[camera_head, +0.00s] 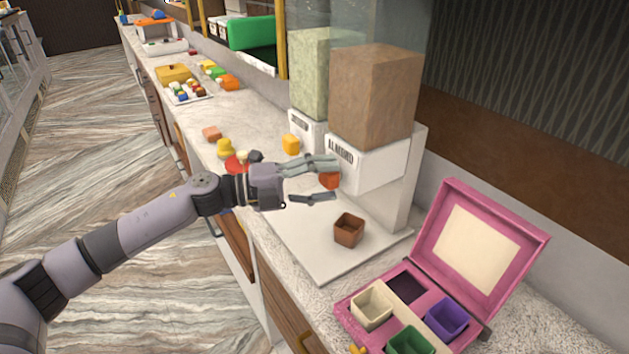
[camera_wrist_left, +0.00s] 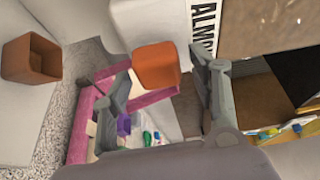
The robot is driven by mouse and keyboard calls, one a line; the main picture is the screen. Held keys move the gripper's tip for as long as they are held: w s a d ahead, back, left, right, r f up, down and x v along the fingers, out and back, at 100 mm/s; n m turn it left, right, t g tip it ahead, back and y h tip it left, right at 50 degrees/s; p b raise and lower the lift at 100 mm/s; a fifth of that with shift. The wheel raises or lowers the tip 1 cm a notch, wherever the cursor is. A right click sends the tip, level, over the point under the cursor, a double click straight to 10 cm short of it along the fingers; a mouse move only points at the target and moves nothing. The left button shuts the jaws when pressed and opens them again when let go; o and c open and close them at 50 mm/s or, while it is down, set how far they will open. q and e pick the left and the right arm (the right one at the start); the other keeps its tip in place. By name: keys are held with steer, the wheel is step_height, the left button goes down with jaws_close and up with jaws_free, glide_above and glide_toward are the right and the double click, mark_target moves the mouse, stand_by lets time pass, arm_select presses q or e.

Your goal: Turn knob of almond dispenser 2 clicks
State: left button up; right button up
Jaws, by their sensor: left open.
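The almond dispenser (camera_head: 366,168) is a white unit labelled ALMOND with a brown block-shaped hopper (camera_head: 374,95) on top. Its orange-red knob (camera_head: 331,181) sits on the front face, partly covered by my left gripper. My left gripper (camera_head: 335,180) is open, with its fingers at the knob, one above and one below in the head view. In the left wrist view the knob (camera_wrist_left: 156,65) lies between the two spread fingers; I cannot tell whether they touch it. A small brown cup (camera_head: 349,230) stands on the dispenser's white base below. My right gripper is not in view.
A pink open box (camera_head: 468,226) with cream, green and purple cups stands at the front right. A second dispenser with a pale green hopper (camera_head: 310,75) is behind. Small yellow and red items (camera_head: 236,163) lie along the counter (camera_head: 262,130).

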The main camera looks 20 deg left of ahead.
arm_select(q)
steer(key=v, duration=1.2)
steer(key=s+f+n+t+y, duration=0.1)
steer(key=s+f+n+t, duration=0.25)
steer(key=n, duration=0.75)
steer(key=s+f+n+t+y, duration=0.1)
steer(key=s+f+n+t, duration=0.3)
steer(key=n, duration=0.7)
steer(key=shift+t, duration=0.65)
steer(key=p+x, duration=0.2)
steer(key=x, duration=0.4)
steer(key=p+x, duration=0.1)
steer(key=x, duration=0.5)
steer(key=r+p+x, duration=0.1)
steer(key=p+x, duration=0.1)
steer(key=x, duration=0.3)
steer(key=shift+w+a+r+p, duration=0.1)
steer(key=shift+w+r+p, duration=0.05)
steer(key=shift+w+p, duration=0.2)
steer(key=shift+w+d+r, duration=0.15)
steer(key=shift+w+d, duration=0.2)
steer(key=shift+d, duration=0.05)
steer(key=shift+c, duration=0.4)
